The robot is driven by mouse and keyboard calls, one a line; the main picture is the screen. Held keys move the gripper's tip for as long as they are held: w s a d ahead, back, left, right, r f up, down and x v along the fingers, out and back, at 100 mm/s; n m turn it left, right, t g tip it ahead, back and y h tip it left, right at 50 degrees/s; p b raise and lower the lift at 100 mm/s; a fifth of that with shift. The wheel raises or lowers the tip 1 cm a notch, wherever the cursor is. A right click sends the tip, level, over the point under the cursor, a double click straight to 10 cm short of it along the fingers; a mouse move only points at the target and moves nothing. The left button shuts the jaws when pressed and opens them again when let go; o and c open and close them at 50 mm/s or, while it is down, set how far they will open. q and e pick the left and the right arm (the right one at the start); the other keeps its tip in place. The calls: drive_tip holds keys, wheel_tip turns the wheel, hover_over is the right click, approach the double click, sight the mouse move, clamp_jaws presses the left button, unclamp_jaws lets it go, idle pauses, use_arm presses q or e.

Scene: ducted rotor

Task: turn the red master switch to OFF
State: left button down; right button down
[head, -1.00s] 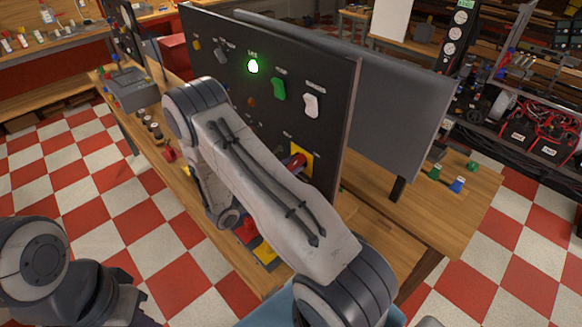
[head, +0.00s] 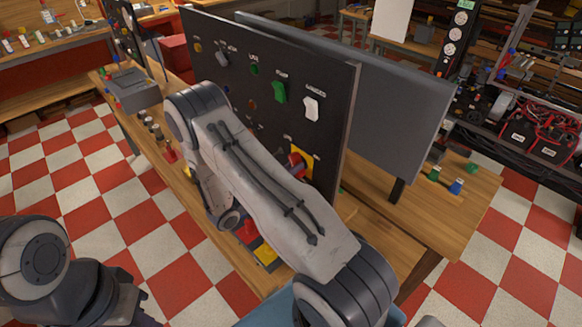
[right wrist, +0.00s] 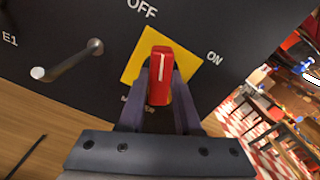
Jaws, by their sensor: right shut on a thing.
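The red master switch (right wrist: 160,75) is a red handle with a white line, on a yellow plate (right wrist: 192,68) on the black panel. In the right wrist view my right gripper (right wrist: 161,92) has its two fingers closed on either side of the handle. The white line points up the picture, nearer the OFF label (right wrist: 143,8) than the ON label (right wrist: 214,58). In the head view the red switch (head: 297,161) shows just past my right forearm, which hides the right fingers. My left gripper (head: 125,292) is dark at the lower left, its fingers unclear.
The panel (head: 330,80) also bears a dark lamp (head: 254,69), a green rocker (head: 280,92) and a white rocker (head: 312,108). In the wrist view a metal toggle lever (right wrist: 68,60) sticks out left of the plate. A wooden bench (head: 385,245) lies below.

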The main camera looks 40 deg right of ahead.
drive_tip(key=shift+n+p, duration=0.35)
drive_tip(key=shift+n, duration=1.55)
drive_tip(key=c, duration=0.6)
unclamp_jaws()
drive_tip(key=shift+a, duration=0.15)
drive_tip(key=a+b, duration=0.4)
drive_tip(key=a, duration=0.6)
drive_tip(key=shift+s+a, duration=0.15)
drive_tip(key=shift+s, duration=0.25)
